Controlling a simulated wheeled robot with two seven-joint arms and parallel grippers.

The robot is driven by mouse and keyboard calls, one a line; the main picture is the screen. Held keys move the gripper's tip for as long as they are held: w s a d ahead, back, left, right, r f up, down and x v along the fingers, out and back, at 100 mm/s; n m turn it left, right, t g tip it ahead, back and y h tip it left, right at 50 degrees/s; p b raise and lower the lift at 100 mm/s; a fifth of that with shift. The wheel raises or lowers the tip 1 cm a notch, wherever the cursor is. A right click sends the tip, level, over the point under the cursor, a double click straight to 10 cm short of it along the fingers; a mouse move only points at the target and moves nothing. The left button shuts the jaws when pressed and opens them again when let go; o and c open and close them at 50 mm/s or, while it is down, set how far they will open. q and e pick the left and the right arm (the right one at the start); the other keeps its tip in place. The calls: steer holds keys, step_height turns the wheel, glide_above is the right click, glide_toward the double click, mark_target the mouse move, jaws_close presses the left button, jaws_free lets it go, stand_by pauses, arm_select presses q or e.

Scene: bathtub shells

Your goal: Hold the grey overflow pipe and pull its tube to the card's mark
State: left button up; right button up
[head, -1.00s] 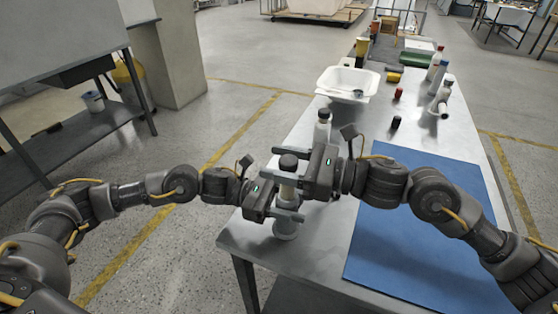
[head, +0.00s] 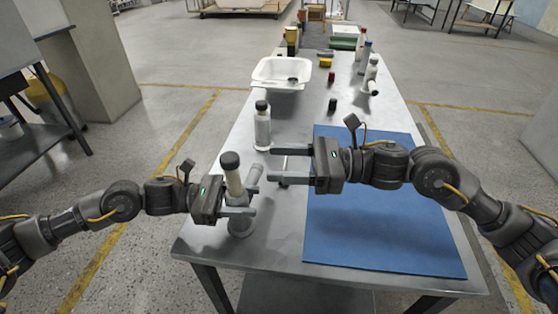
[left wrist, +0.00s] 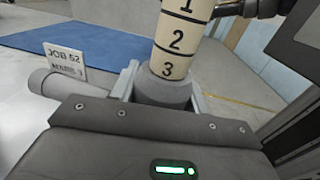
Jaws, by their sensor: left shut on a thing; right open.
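The grey overflow pipe (head: 241,226) stands upright near the table's front left corner. Its cream tube (head: 233,182), topped by a black cap (head: 230,160), sticks up out of it. My left gripper (head: 238,211) is shut around the grey body. In the left wrist view the tube (left wrist: 180,40) shows 1, 2 and 3 with dark lines, the 3 just above the grey collar (left wrist: 163,92). The white card (left wrist: 65,61) there reads JOB 52; its lower line is hard to read but ends in 3. My right gripper (head: 281,166) is open and empty, right of the tube and apart from it.
A white bottle with a black cap (head: 262,128) stands behind the grippers. A blue mat (head: 380,225) covers the table's right front. A white basin (head: 282,74) and several small bottles and caps stand farther back.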

arm_select(q)
steer(key=o, duration=1.1)
steer(key=shift+o, duration=0.2)
